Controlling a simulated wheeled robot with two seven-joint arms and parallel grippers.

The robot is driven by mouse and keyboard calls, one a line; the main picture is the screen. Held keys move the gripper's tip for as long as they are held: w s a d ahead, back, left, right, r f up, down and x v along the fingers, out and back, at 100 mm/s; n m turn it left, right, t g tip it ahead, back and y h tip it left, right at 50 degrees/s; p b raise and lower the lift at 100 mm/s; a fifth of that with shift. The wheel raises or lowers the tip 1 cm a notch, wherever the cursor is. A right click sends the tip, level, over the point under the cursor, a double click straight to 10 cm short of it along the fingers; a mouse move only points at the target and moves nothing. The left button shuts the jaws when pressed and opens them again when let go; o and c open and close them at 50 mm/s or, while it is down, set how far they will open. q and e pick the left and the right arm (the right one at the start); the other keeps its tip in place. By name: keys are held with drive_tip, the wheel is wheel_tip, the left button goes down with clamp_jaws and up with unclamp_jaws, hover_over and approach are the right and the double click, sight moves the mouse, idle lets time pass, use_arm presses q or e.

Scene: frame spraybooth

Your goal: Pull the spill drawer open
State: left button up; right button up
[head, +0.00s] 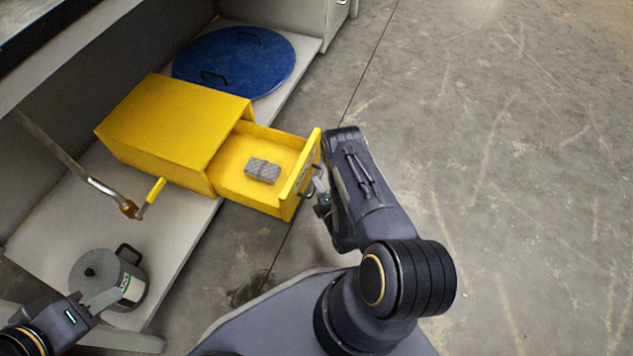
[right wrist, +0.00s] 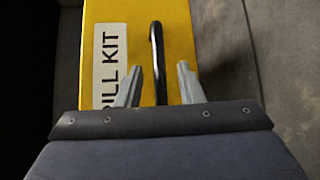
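The yellow spill drawer (head: 262,150) stands pulled out of its yellow cabinet (head: 175,115), with a grey block (head: 262,170) inside. Its front, labelled "…ILL KIT" (right wrist: 110,65), carries a dark bar handle (right wrist: 157,60). My right gripper (head: 316,190) is at the drawer front. In the right wrist view its two fingers (right wrist: 159,75) are apart, one on each side of the handle, with a gap on both sides.
A blue round lid (head: 235,62) with handles lies on the grey shelf (head: 185,225) behind the cabinet. The grey pot (head: 92,268) stands at the shelf's near end. A metal rod with a yellow grip (head: 153,192) is by the cabinet. The concrete floor at right is clear.

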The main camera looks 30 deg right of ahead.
drive_tip(key=s, duration=0.1)
drive_tip(key=s+p, duration=0.1)
drive_tip(key=s, duration=0.3)
drive_tip(key=shift+s+a+r, duration=0.15)
drive_tip(key=shift+a+r, duration=0.2)
